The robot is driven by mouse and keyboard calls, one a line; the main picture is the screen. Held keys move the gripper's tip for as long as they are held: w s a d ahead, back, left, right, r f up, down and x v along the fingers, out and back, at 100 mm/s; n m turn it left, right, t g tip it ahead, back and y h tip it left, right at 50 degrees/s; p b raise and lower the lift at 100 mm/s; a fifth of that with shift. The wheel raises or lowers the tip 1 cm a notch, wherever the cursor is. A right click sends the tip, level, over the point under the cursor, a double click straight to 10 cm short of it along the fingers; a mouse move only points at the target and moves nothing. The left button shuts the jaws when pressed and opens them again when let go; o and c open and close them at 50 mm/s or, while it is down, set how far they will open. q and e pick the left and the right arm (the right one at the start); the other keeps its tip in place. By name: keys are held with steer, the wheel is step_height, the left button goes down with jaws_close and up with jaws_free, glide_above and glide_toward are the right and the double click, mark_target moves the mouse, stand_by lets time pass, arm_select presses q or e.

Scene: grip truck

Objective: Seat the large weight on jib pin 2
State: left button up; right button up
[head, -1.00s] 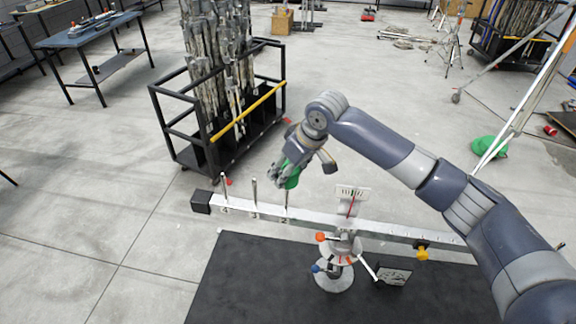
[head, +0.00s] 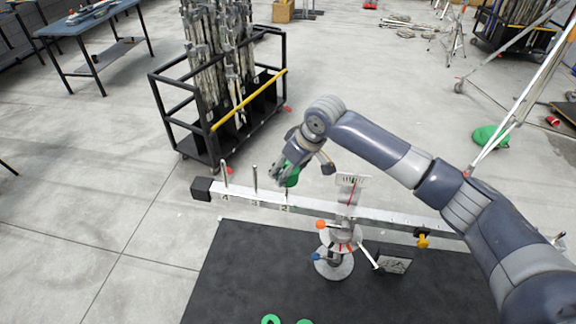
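The jib is a long pale beam (head: 320,214) with numbered upright pins and a black end block (head: 201,188). My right gripper (head: 287,175) is shut on a green weight (head: 293,178) just above pin 2. I cannot tell whether the pin's tip is inside the weight's hole. My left gripper is out of view.
The beam rests on a stand (head: 334,262) with a gauge, on a black mat (head: 250,270). Two green rings (head: 270,320) show at the bottom edge. A yellow-handled clamp (head: 422,241) hangs right. A black rack (head: 190,120) stands behind the beam.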

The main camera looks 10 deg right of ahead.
mark_target(296, 176)
steer(key=shift+w+a+f+b, duration=0.15)
steer(key=shift+f+b, duration=0.5)
steer(key=shift+f, duration=1.25)
steer(key=shift+a+f+b, duration=0.1)
steer(key=shift+f+b, duration=0.55)
steer(key=shift+f, duration=1.2)
steer(key=o, duration=1)
steer(key=shift+o, duration=0.3)
steer(key=shift+f, duration=0.1)
steer(key=shift+s+d+f, duration=0.1)
steer(key=shift+s+f, duration=0.05)
steer(key=shift+s, duration=0.05)
steer(key=shift+d+r, duration=0.1)
steer(key=shift+r, duration=0.35)
steer(key=v, duration=1.1)
steer(key=shift+s+r, duration=0.15)
steer(key=shift+s, duration=0.05)
